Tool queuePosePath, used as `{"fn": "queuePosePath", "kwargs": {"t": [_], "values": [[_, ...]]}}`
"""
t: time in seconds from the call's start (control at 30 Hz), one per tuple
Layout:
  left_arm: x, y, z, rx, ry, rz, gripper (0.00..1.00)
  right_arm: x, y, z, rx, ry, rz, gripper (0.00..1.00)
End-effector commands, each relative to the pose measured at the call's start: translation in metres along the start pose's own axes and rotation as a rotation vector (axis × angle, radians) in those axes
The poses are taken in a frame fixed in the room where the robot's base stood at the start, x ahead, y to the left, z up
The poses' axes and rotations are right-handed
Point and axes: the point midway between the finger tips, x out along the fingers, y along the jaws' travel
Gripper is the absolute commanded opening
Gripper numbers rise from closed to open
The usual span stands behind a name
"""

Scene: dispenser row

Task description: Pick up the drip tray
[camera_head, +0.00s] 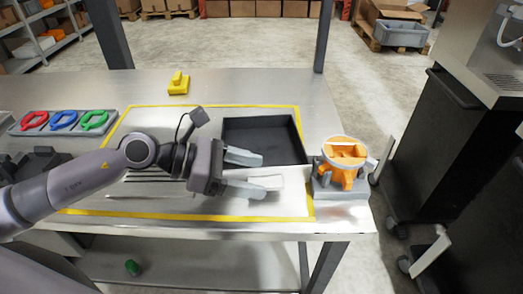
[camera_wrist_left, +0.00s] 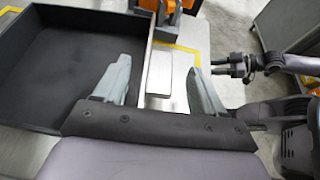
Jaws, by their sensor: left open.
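A shallow black open tray (camera_head: 285,123), which I take for the drip tray, lies flat on the steel table inside a yellow outline. It also shows in the left wrist view (camera_wrist_left: 65,78). My left gripper (camera_head: 262,174) is open at the tray's near side. One fingertip is over the near wall and the other is outside it. A pale flat piece (camera_wrist_left: 158,72) lies between the fingers beside that wall; I cannot tell if it belongs to the tray. My right gripper (camera_wrist_left: 222,67) shows small in the left wrist view, away from the tray; its opening is unclear.
An orange fixture (camera_head: 346,150) on a grey base stands just right of the tray, at the table's edge. A yellow block (camera_head: 179,86) sits behind. A grey holder (camera_head: 62,122) with red, blue and green rings is far left. A black cabinet (camera_head: 440,145) stands right.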

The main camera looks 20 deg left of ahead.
Motion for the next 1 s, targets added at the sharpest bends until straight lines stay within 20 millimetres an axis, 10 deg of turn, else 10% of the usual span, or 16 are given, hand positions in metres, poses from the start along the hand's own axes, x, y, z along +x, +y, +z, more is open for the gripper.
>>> {"fn": "queuePosePath", "kwargs": {"t": [0.23, 0.43, 1.0], "values": [[0.001, 0.0, 0.0, 0.0, 0.0, 0.001, 0.67, 0.0, 0.0, 0.0, 0.0, 0.0, 0.0, 0.43], [0.001, 0.0, 0.0, 0.0, 0.0, 0.001, 0.02, 0.0, 0.0, 0.0, 0.0, 0.0, 0.0, 0.43], [-0.005, 0.001, 0.015, 0.007, -0.006, 0.003, 0.0, 0.0, 0.0, 0.0, 0.0, -0.001, 0.0, 0.43]]}}
